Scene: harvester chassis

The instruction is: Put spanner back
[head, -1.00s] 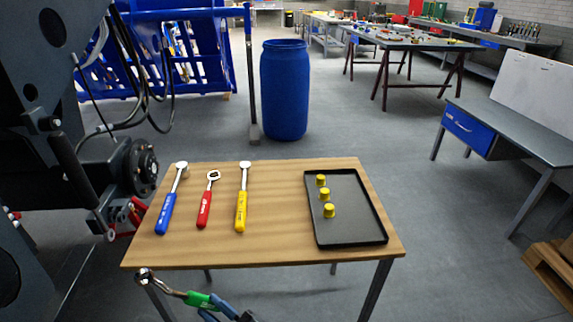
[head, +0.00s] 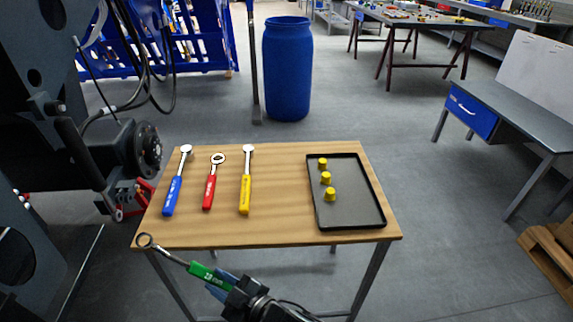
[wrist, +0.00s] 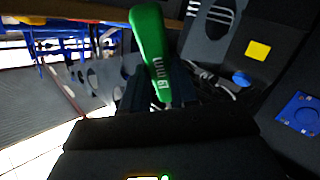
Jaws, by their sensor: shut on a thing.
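A green-handled spanner (head: 200,270) with a metal ring end is held by my gripper (head: 225,284) in front of the table's near left edge. Its ring end points up and left in the head view. The green handle (wrist: 151,50) also shows in the wrist view, rising from between the jaws of my gripper (wrist: 165,98). Three tools lie on the wooden table (head: 280,210): a blue-handled one (head: 172,196), a red-handled one (head: 209,190) and a yellow-handled one (head: 246,192). They lie side by side on its left half.
A black tray (head: 375,215) with three yellow caps (head: 326,178) lies on the table's right side. The dark machine with a hub (head: 148,150) stands close on the left. A blue barrel (head: 287,70) stands behind the table. The table's middle is bare.

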